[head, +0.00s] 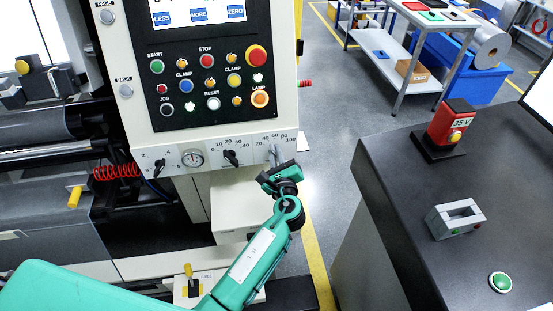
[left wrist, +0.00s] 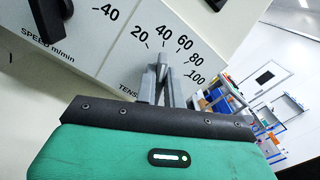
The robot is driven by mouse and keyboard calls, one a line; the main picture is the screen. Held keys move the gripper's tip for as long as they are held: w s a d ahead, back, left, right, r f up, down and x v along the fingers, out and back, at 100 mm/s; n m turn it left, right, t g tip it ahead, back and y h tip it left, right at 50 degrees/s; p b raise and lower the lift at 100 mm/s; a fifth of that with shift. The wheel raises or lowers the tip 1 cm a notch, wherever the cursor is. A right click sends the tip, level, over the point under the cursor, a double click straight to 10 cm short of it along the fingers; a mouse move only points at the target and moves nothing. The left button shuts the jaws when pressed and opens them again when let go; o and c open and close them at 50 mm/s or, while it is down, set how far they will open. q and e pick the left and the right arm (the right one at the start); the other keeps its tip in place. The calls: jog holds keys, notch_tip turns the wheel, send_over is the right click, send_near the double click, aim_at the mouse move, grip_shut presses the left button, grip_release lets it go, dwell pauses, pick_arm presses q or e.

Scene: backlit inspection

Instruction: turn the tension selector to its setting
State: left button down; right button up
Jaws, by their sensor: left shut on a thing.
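The tension selector sits at the right end of the white strip below the button panel. Its scale (head: 275,139) reads 20 to 100 and shows larger in the left wrist view (left wrist: 170,47). My left gripper (head: 277,154) reaches up to it from below. In the left wrist view its grey fingers (left wrist: 161,86) are shut on the selector knob, under the scale's middle. The fingers hide most of the knob, so I cannot tell its exact setting. My right gripper is not in view.
Left of the selector are the black speed knob (head: 231,157), a round gauge (head: 192,159) and another black knob (head: 158,168). The button panel (head: 205,80) is just above. A dark desk (head: 400,210) with a red 35 V box (head: 452,122) stands right, across open floor.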

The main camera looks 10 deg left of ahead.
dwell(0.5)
pick_arm(q)
jog(key=c, duration=1.5)
grip_release()
jog(key=b+v, duration=0.4)
jog(key=v, duration=0.9)
jog(key=shift+s, duration=0.35)
jog(key=shift+d, duration=0.1)
